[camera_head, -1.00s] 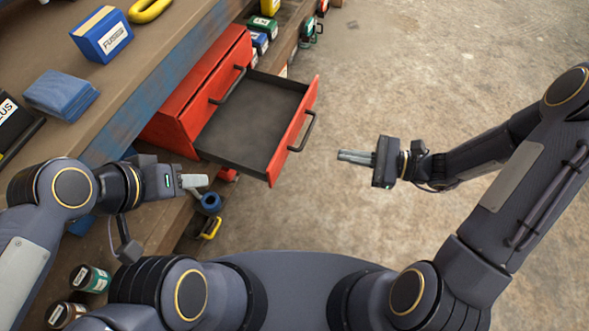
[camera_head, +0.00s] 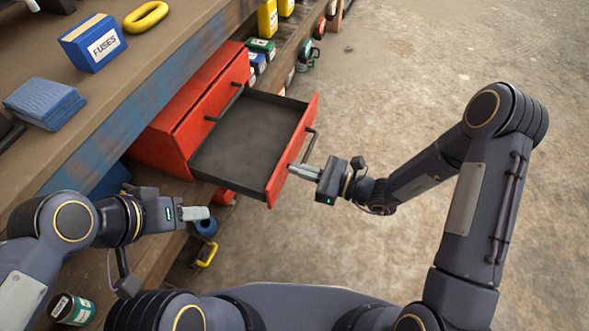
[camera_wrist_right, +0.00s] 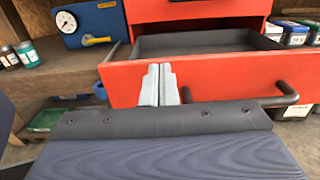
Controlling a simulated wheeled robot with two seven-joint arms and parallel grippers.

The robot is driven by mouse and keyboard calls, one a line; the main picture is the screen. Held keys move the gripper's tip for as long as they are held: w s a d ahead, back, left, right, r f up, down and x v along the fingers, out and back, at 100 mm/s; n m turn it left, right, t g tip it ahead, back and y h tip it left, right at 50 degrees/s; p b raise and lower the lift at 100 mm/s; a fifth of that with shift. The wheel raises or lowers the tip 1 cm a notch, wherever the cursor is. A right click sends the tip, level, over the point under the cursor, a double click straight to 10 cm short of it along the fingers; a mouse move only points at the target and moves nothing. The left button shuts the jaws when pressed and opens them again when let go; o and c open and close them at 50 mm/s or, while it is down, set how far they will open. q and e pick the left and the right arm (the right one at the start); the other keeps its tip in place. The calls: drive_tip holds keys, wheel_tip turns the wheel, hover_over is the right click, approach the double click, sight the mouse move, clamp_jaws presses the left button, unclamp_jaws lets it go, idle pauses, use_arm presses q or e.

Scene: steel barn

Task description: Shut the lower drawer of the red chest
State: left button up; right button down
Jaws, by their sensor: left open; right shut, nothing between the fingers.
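The red chest (camera_head: 180,127) sits on the lower shelf under the workbench. Its lower drawer (camera_head: 303,146) is pulled far out and looks empty, with a dark inside and a black bar handle (camera_head: 309,146). My right gripper (camera_head: 291,168) is shut and empty, its fingertips at the drawer's red front, near the front's near end. In the right wrist view, the shut fingers (camera_wrist_right: 159,85) stand before the drawer front (camera_wrist_right: 215,78), left of the middle of its handle; whether they touch cannot be told. My left gripper (camera_head: 207,213) is open and empty, left of the drawer.
The workbench (camera_head: 150,60) carries a blue fuses box (camera_head: 92,42), a yellow ring (camera_head: 146,16) and blue cloths (camera_head: 45,102). Bottles and cans, such as a yellow one (camera_head: 267,18), stand on the lower shelf. The concrete floor (camera_head: 420,60) is open to the right.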

drive_tip(key=shift+x, duration=0.8)
drive_tip(key=b+x, duration=0.2)
drive_tip(key=x, duration=1.6)
drive_tip(key=shift+a, duration=0.25)
